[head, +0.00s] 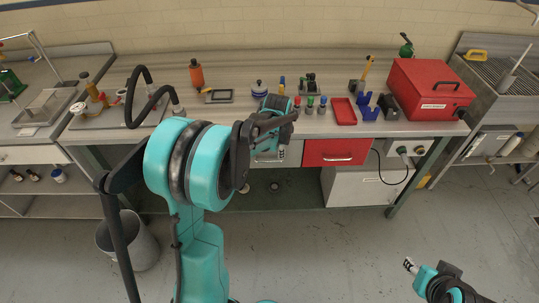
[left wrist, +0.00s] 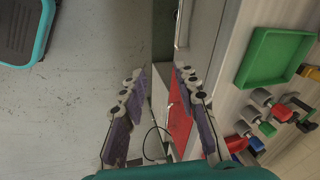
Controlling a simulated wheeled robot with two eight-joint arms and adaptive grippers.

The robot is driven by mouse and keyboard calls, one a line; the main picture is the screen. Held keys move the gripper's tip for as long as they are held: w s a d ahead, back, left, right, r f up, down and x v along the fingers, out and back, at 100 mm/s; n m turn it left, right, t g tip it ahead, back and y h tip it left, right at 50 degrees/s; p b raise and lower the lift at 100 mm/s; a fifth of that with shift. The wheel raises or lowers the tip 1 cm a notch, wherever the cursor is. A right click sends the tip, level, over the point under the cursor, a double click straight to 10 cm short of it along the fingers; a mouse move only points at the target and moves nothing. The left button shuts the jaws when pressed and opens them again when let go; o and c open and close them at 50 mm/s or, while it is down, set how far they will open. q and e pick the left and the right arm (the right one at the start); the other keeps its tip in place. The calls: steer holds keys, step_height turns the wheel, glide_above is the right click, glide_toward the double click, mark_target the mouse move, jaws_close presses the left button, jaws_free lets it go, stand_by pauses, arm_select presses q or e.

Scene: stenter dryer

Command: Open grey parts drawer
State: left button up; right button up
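The grey parts drawer (head: 266,157) is under the bench top, left of the red drawer, and mostly hidden behind my left arm in the head view. In the left wrist view a grey front (left wrist: 206,45) with a pale handle (left wrist: 180,22) shows beyond the right finger; it looks shut. My left gripper (head: 281,151) hangs in front of the drawer. Its fingers (left wrist: 160,105) stand apart with nothing between them. I see no contact with the handle. My right gripper (head: 410,266) is low at the right, away from the bench; its finger opening is too small to tell.
The red drawer (head: 337,152) is shut, right of the grey one. A red toolbox (head: 432,88), red tray (head: 342,112) and several small tools stand on the bench. A green tray (left wrist: 275,58) shows in the wrist view. A bin (head: 128,243) stands at left. Floor at right is clear.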

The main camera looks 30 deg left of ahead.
mark_target(269, 161)
arm_select(q)
steer(key=w+a+f+m, duration=0.1)
steer(key=w+a+f, duration=0.1)
steer(key=f, duration=0.3)
steer(key=w+a+f+m, duration=0.1)
steer(key=w+a+f, duration=0.1)
steer(key=f, duration=0.3)
steer(key=w+a+f+g, duration=0.1)
steer(key=w+a+f, duration=0.1)
steer(key=f, duration=0.4)
steer(key=shift+a+m+b, duration=0.35)
steer(key=shift+a+m, duration=0.05)
steer(key=shift+a, duration=0.35)
arm_select(e)
steer(key=shift+w+r, duration=0.1)
steer(key=shift+w, duration=0.3)
arm_select(q)
steer(key=shift+r, duration=0.1)
jaws_close()
